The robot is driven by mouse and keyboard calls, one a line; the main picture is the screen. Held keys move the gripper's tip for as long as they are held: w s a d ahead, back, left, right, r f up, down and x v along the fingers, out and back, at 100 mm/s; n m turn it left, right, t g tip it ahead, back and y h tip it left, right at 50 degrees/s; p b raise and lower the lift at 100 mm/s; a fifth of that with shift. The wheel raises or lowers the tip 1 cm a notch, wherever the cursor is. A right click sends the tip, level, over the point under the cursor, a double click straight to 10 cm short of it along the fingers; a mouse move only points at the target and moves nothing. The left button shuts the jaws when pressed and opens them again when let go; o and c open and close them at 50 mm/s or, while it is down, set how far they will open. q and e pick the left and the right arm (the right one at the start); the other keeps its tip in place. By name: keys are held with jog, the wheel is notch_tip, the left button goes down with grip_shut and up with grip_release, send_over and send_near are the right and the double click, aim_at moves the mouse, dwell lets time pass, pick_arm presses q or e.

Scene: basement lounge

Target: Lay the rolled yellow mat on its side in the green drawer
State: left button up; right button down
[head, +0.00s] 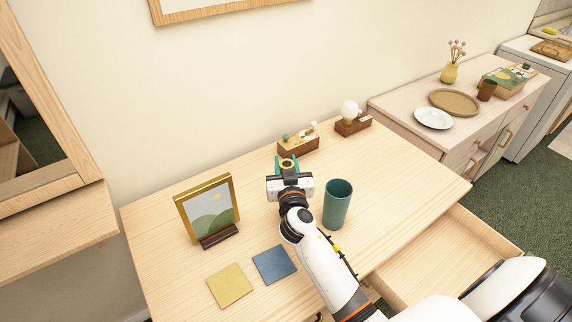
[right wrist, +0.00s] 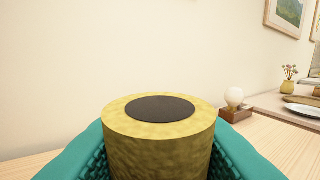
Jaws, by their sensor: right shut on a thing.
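My right gripper (head: 288,163) is over the back of the wooden desk, its teal fingers closed around the rolled yellow mat. In the right wrist view the mat (right wrist: 158,150) stands upright between the fingers (right wrist: 160,158), with a dark round centre on its top end. In the head view the gripper hides nearly all of it, and I cannot tell whether it touches the desk. An open drawer (head: 440,255) sticks out at the desk's right front. Its visible inside is bare pale wood; no green shows, and my arm covers part of it. My left gripper is not in view.
A teal cup (head: 337,204) stands close right of my right arm. A framed picture (head: 208,208) stands left, with yellow (head: 229,285) and blue (head: 274,264) squares in front. A wooden block organiser (head: 298,146) and a lamp (head: 351,115) stand behind. The desk's right side is clear.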

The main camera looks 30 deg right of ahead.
jog(key=c, duration=1)
grip_release()
jog(key=shift+r, duration=0.15)
jog(key=shift+s+a, duration=0.1)
jog(key=shift+s, duration=0.15)
jog(key=b+v, duration=0.3)
jog(key=v, duration=0.8)
jog(key=shift+s, duration=0.25)
